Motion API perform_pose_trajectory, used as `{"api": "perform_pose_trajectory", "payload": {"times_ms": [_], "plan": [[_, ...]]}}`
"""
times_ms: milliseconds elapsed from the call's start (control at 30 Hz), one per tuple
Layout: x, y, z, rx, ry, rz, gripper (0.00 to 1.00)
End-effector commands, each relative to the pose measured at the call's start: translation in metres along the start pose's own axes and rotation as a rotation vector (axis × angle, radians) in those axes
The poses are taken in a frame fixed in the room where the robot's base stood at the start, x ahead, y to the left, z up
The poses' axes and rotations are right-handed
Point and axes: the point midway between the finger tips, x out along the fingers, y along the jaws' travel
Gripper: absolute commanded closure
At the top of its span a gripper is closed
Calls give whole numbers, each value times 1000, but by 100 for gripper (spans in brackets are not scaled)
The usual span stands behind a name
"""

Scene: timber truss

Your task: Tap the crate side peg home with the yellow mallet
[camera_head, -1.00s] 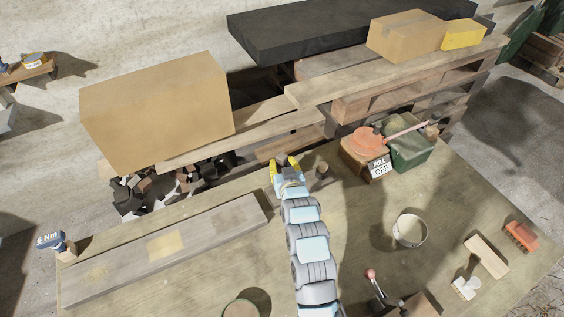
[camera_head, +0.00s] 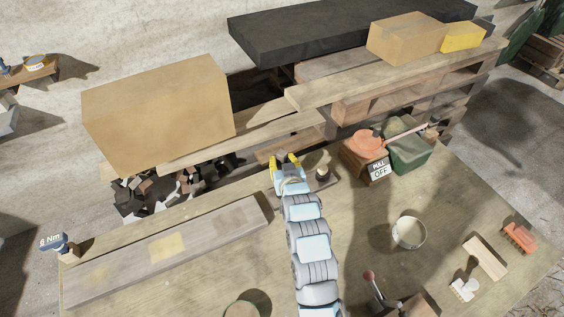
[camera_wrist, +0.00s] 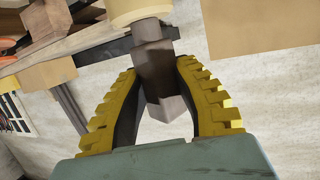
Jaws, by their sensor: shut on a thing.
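My gripper (camera_head: 286,160) shows its yellow fingers at the far edge of the workbench in the head view. In the wrist view, my gripper (camera_wrist: 160,95) is shut on the brown handle of the mallet. Its pale yellow head (camera_wrist: 140,10) is cut off by the top edge of the picture. The mallet cannot be made out in the head view, where the arm and fingers hide it. A short dark upright piece (camera_head: 322,173) stands just right of the gripper. I cannot tell whether it is the peg. No crate side peg is clearly visible.
A brown box with a PULL OFF sign (camera_head: 379,169) and a green box (camera_head: 408,155) stand to the right. A long board (camera_head: 205,240) lies on the left of the bench (camera_head: 360,225). A white ring-shaped container (camera_head: 408,232) stands to the right. Planks and cardboard boxes lie behind.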

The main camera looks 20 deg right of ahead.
Motion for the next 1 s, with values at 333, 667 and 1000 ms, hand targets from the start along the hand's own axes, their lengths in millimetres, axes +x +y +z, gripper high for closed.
{"api": "perform_pose_trajectory", "payload": {"times_ms": [333, 667, 1000], "plan": [[-1, 0, -6, 0, 4, 0, 100], [-9, 0, -31, 0, 6, 1, 100], [-14, 0, -50, 0, 3, 1, 100]]}}
